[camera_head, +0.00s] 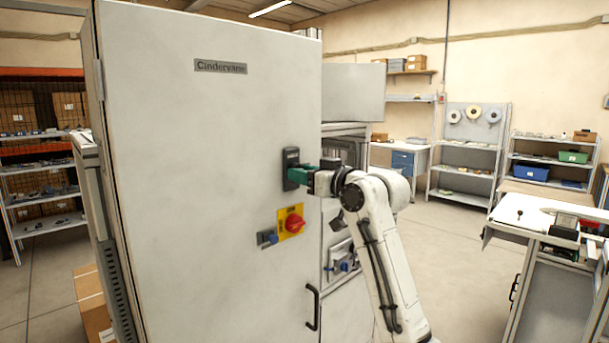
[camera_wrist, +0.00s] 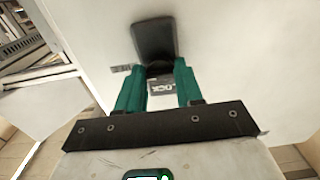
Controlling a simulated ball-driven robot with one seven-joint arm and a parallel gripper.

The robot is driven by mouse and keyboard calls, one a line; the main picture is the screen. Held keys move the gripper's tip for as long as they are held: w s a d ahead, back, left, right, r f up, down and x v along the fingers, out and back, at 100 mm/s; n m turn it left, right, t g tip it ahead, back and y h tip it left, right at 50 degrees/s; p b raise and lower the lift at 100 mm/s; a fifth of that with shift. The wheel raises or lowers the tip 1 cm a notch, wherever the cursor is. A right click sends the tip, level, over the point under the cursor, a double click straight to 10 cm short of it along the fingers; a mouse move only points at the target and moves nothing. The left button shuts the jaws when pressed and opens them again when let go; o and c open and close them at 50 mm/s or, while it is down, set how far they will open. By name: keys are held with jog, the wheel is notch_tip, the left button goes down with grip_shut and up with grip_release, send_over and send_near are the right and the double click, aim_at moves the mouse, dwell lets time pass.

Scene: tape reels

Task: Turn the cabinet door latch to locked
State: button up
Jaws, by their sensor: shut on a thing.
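The cabinet door (camera_head: 200,160) is a tall pale grey panel with a "Cindervane" nameplate, and it looks shut in the head view. The door latch (camera_head: 291,168) is a dark plate on its right side, above a red rotary switch. My gripper (camera_head: 303,177) reaches it from the right with green fingers. In the wrist view, the dark latch (camera_wrist: 154,38) lies straight ahead, and my gripper's two green fingers (camera_wrist: 158,80) are shut on its knob, one on each side. A small label with partly readable lettering shows between the fingers. The latch's exact turn angle cannot be told.
A red rotary switch (camera_head: 293,222) on a yellow plate and a small blue-grey part (camera_head: 267,238) sit just below the latch. A black handle (camera_head: 313,306) is lower on the door. A workbench (camera_head: 545,220) stands at the right; the floor between is clear.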

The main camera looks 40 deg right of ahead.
jog(key=shift+f+n+b, duration=0.1)
jog(key=shift+n+b, duration=0.2)
jog(key=shift+d+n+b, duration=0.1)
jog(key=shift+n+b, duration=5)
jog(key=shift+n, duration=3.4)
jog(key=o, duration=1)
jog(key=shift+r, duration=0.2)
